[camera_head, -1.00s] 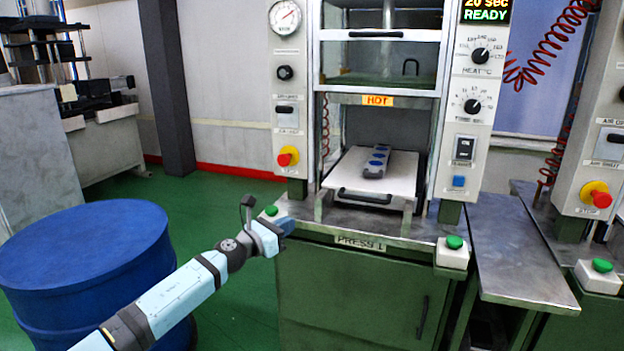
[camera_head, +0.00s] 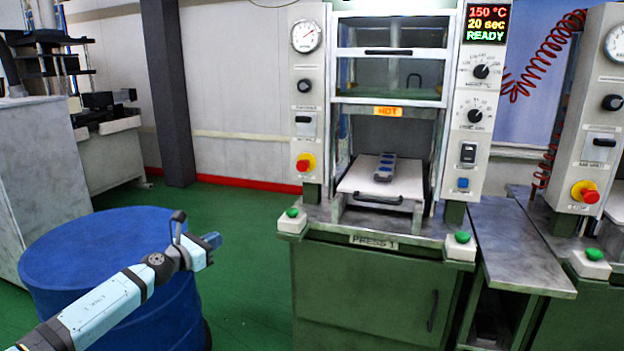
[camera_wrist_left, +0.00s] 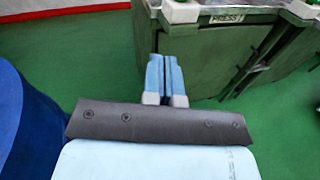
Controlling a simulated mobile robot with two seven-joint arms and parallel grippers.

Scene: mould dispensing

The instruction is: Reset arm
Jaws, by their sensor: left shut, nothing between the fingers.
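My left gripper (camera_head: 213,241) hangs in the air in front of the blue drum, left of the press, in the head view. Its two light-blue fingers lie against each other in the left wrist view (camera_wrist_left: 163,75), shut with nothing between them. Press 1 (camera_head: 372,240) stands at the centre, apart from the gripper. On its pulled-out white plate (camera_head: 352,180) lies a grey mould (camera_head: 384,176) with blue spots. The display reads 150 °C, 20 sec, READY. My right gripper is not in view.
The blue drum (camera_head: 70,248) stands close by my left arm. Green buttons (camera_head: 292,212) sit at the press's front corners. A metal side table (camera_head: 505,235) and a second press stand at right. Green floor (camera_head: 240,280) is clear between drum and press.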

